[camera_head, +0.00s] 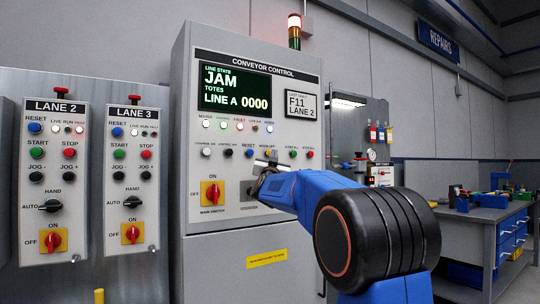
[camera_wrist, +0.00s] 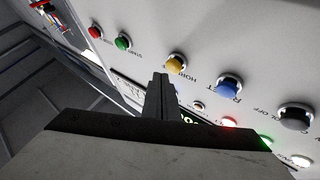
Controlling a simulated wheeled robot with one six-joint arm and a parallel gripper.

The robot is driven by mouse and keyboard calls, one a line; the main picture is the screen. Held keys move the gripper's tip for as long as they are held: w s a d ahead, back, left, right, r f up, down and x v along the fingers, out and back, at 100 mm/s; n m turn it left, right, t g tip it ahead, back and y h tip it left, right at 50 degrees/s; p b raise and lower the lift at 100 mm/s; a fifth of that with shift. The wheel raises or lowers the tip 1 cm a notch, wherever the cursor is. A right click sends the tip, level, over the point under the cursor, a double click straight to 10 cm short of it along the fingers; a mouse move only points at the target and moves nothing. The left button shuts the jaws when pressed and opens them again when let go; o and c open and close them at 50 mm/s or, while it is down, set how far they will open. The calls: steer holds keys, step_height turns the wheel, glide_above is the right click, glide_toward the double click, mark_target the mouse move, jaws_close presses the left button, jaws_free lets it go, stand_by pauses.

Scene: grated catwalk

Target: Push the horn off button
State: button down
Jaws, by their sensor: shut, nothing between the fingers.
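The horn off button is a yellow button on the conveyor control cabinet. In the head view it (camera_head: 270,153) sits in the lower button row, between the blue reset button (camera_head: 249,153) and the green start button (camera_head: 293,154). In the wrist view the yellow button (camera_wrist: 176,62) shows near the top middle, its label partly covered. My gripper (camera_head: 267,163) is shut and empty, just below the button in the head view. In the wrist view my fingertips (camera_wrist: 160,76) end close beside the yellow button; I cannot tell whether they touch it.
Black control off (camera_wrist: 295,116) and blue reset (camera_wrist: 228,87) buttons lie to the right in the wrist view. A red-and-yellow main switch (camera_head: 212,193) is below the row. Lane 2 (camera_head: 54,180) and lane 3 (camera_head: 132,180) panels stand left. A workbench (camera_head: 480,235) stands right.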

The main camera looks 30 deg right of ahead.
steer(key=shift+w, duration=1.2)
stand_by(1.9)
steer(key=shift+s, duration=1.2)
steer(key=s, duration=0.5)
stand_by(0.4)
stand_by(0.6)
